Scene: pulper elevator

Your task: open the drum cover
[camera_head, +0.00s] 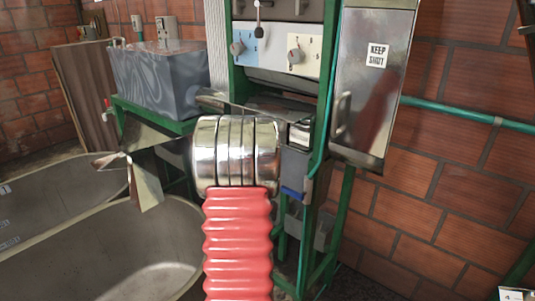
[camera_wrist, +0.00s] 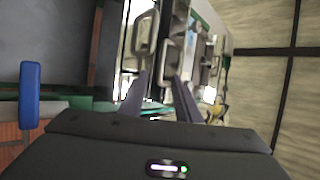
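The cover labelled "KEEP SHUT" (camera_head: 372,90), which I take to be the drum cover, is a shiny metal panel at the machine's upper right. It looks closed. A loop handle (camera_head: 341,115) is on its lower left edge. In the wrist view, metal loop handles show beyond my fingers, one at upper left (camera_wrist: 141,32); I cannot tell which belongs to the cover. My gripper (camera_wrist: 160,98) is open, its two dark fingers apart with nothing seen between them. In the head view my red arm with chrome rings rises in front of the machine, and the fingers cannot be made out.
A control panel with knobs (camera_head: 275,48) sits left of the cover on a green frame. A grey box (camera_head: 160,75) and metal troughs (camera_head: 110,255) are at left. A green pipe (camera_head: 470,115) runs along the brick wall at right. A blue bar (camera_wrist: 30,95) shows in the wrist view.

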